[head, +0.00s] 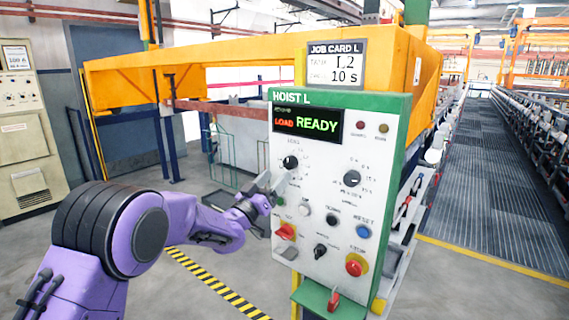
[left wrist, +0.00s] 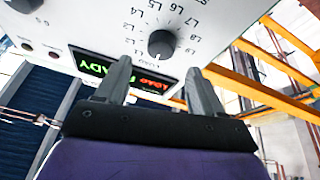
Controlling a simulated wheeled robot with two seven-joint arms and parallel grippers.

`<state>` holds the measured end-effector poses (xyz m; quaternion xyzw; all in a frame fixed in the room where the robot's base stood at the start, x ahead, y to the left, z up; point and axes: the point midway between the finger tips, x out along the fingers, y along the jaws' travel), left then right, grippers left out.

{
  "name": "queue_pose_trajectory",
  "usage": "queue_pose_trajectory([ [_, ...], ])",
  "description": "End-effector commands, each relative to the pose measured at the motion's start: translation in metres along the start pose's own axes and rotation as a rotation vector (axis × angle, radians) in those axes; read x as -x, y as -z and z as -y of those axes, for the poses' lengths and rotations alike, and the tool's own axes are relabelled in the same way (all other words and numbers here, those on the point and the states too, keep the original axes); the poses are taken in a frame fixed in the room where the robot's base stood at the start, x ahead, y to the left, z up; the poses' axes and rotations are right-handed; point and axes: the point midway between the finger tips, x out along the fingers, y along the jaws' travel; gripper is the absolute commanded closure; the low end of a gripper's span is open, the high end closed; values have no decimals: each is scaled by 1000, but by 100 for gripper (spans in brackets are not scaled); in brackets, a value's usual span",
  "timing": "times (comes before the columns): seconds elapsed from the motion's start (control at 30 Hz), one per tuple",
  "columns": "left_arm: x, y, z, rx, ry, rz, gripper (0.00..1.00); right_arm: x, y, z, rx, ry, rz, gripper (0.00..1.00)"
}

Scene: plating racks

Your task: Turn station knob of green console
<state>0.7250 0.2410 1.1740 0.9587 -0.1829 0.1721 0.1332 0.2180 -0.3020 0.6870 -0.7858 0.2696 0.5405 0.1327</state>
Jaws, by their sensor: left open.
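The green-framed console (head: 340,98) reads HOIST L and has a white front panel. Its display (head: 307,124) shows LOAD in red and READY in green. The black station knob (head: 290,162) is below the display. In the left wrist view the station knob (left wrist: 162,43) is ringed by L-numbers; its exact setting is too small to tell. My left gripper (head: 271,183) is open, just below and left of the knob in the head view. In the left wrist view my left gripper (left wrist: 159,63) has the knob just beyond its fingertips, centred between them, not held. My right gripper is not in view.
A job card (head: 335,65) above the console reads L2 and 10 s. A second black knob (head: 352,178), a blue button (head: 362,231), a red switch (head: 286,231) and a red stop button (head: 355,265) share the panel. A yellow beam (head: 220,57) runs behind.

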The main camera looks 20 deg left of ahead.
Motion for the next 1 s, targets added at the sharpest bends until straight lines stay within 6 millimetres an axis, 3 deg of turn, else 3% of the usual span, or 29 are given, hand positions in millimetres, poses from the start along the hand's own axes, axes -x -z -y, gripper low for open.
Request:
queue_pose_trajectory([
  [0.1, -28, 4, -1, 1, 0, 1, 32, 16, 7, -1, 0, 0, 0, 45],
  [0.23, -47, 1, 0, 1, 1, 2, 32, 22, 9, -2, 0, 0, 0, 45],
  [0.6, -56, -2, 1, 1, 3, 3, 32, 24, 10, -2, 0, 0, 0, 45],
  [0.8, -56, -2, 1, 1, 3, 3, 88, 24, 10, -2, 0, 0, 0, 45],
  [1.0, -55, -2, 1, -6, 0, 3, 88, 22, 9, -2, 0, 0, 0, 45],
])
